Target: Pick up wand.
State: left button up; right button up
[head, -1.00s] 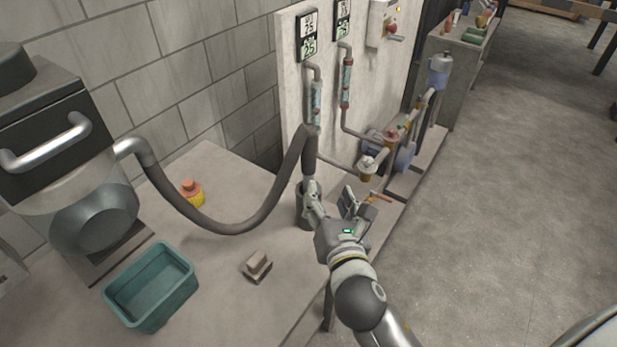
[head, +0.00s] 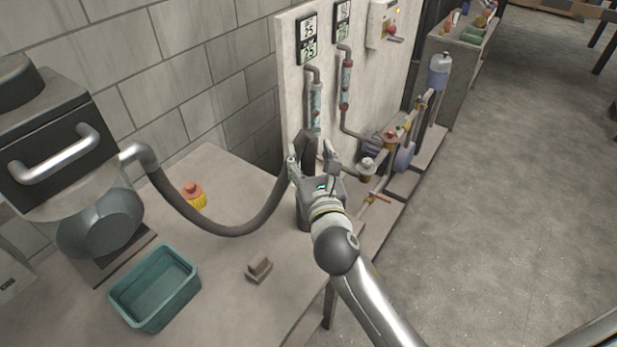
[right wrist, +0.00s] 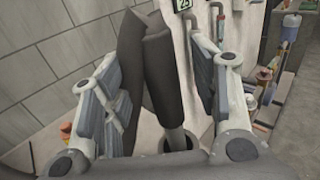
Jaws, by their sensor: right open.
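The wand (head: 309,143) is the dark grey end of a thick hose (head: 237,230) and stands upright, partly hidden behind my right gripper. In the right wrist view the wand (right wrist: 166,85) is between the two open fingers, with a gap to the right finger; contact on the left side cannot be told. Its thinner lower tube goes down into a round dark holder (right wrist: 182,142), which also shows in the head view (head: 303,217). My right gripper (head: 311,160) is open around or just in front of the wand. My left gripper is not in view.
The hose runs left to a machine with a silver handle (head: 55,155). On the table are a teal bin (head: 188,297), a small block (head: 259,268) and a yellow-orange item (head: 193,195). A panel (head: 290,100) with pipes stands behind; pumps are to the right.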

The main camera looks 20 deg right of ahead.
jog(key=shift+w+d, duration=0.1)
jog(key=shift+w, duration=1.2)
grip_shut()
